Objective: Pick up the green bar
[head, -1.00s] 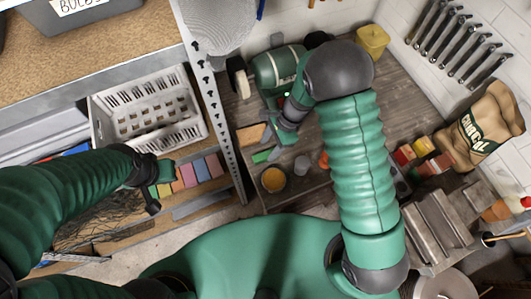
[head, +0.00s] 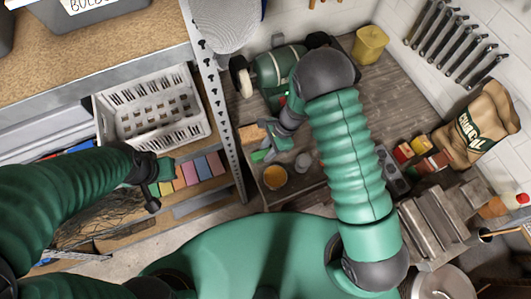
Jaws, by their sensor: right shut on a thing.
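The green bar (head: 260,155) is at the left end of the workbench, beside an orange-brown block. My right gripper (head: 269,146) is at the bar, with its jaws shut on it. The wrist and fingers hide part of the bar, and I cannot tell whether it is lifted off the bench. My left gripper (head: 160,188) hangs at the left over a row of coloured blocks. Its fingers look apart and nothing shows between them.
The orange-brown block (head: 251,134), an orange-filled cup (head: 275,177) and a grey cylinder (head: 303,163) stand close to the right gripper. A metal shelf post (head: 222,110) and a white basket (head: 152,109) are to the left. Red and yellow boxes (head: 420,145) lie to the right.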

